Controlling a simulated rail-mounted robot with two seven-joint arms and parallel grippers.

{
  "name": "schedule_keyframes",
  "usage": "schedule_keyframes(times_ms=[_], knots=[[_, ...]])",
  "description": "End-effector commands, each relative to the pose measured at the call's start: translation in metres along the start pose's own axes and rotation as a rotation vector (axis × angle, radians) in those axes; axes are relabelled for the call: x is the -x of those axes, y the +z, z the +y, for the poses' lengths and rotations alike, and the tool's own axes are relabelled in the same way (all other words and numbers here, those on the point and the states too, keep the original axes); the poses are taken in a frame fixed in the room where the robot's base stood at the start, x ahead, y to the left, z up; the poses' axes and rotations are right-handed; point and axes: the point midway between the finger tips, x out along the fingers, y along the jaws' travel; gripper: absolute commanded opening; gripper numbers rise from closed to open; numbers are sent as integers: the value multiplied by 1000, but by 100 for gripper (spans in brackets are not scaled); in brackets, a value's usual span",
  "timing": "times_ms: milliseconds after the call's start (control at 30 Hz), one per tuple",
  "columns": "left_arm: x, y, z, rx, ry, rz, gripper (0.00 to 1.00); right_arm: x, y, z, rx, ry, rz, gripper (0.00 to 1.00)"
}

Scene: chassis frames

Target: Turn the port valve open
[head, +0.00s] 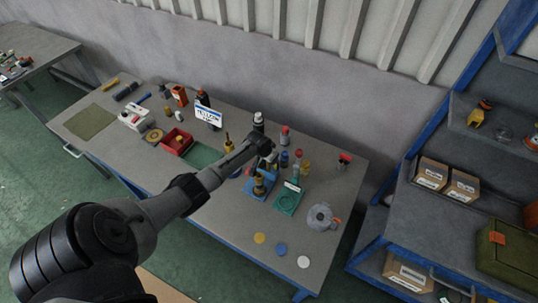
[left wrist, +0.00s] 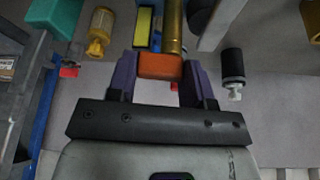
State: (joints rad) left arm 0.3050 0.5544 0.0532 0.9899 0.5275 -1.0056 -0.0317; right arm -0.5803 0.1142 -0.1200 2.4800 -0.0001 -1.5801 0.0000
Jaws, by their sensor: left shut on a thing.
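A valve with a brass stem stands on a blue base (head: 260,194) near the middle of the bench. A second valve, on a green base (head: 286,205), stands just to its right. I cannot read which one is marked port. My left gripper (head: 266,164) is over the blue-based valve. In the left wrist view its purple fingers (left wrist: 160,80) are shut on an orange handle (left wrist: 160,66), with the brass stem (left wrist: 173,28) right behind it. A yellow plate (left wrist: 143,25) shows beside the stem. My right gripper is not in view.
A red bin (head: 176,142), a white-and-blue sign (head: 208,114) and several bottles stand left of and behind the valves. A grey round part (head: 322,217) lies to the right. Yellow, blue and white discs lie on the clear front of the bench (head: 230,218).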

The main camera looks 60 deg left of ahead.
Motion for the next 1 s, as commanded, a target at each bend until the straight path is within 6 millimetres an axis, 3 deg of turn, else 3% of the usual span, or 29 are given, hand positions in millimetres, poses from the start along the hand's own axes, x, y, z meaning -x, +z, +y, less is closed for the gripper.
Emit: schedule_keyframes(times_ms=[600, 633, 867, 1000], knots=[[1, -2, 0, 33, -12, 3, 23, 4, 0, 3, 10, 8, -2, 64], [0, -2, 0, 33, -12, 3, 50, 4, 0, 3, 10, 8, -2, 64], [0, -1, 0, 32, -12, 2, 72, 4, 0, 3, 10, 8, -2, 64], [0, -1, 0, 31, -12, 1, 72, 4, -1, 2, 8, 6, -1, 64]])
